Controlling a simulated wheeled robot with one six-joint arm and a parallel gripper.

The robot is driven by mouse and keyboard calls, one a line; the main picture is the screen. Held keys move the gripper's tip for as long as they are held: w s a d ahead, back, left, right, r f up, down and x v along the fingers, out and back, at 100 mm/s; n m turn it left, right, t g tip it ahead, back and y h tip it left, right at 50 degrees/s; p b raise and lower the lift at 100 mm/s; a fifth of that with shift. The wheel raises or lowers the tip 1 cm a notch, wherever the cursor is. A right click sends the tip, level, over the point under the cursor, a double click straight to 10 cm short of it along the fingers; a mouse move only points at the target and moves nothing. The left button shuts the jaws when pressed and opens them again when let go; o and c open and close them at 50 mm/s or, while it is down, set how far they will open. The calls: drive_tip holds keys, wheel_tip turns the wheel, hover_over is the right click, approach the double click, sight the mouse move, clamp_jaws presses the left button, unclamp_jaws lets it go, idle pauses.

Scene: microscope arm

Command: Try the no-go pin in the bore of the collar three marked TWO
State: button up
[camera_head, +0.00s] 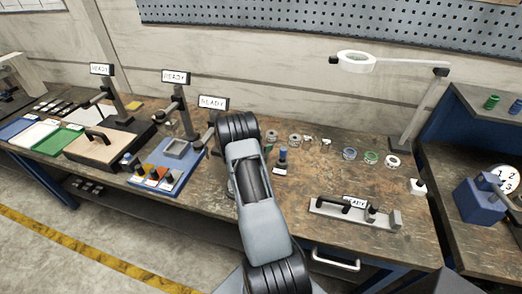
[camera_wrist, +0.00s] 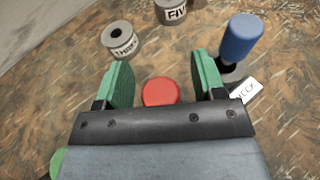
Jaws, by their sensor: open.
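My gripper (camera_wrist: 164,80) is open in the wrist view, its two green pads apart. A red round-topped piece (camera_wrist: 161,91) shows between the pads, with no clear contact; it may be the no-go pin's handle. A blue-handled pin (camera_wrist: 238,42) stands right of the right pad in a dark holder, and also shows in the head view (camera_head: 282,155). A grey collar marked THREE (camera_wrist: 122,42) stands beyond the left pad, and one marked FIVE (camera_wrist: 174,12) is at the top edge. I cannot make out a collar marked TWO. My arm hides the gripper in the head view.
A white label (camera_wrist: 247,91), partly hidden, lies by the blue pin. Small collars (camera_head: 296,139) stand behind it on the bench. Blue, green and white rings (camera_head: 371,157) lie to the right.

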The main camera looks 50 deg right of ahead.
drive_tip(key=shift+d+f, duration=0.1)
drive_tip(key=shift+d, duration=0.1)
drive_tip(key=shift+c, duration=0.3)
drive_tip(key=c, duration=1.1)
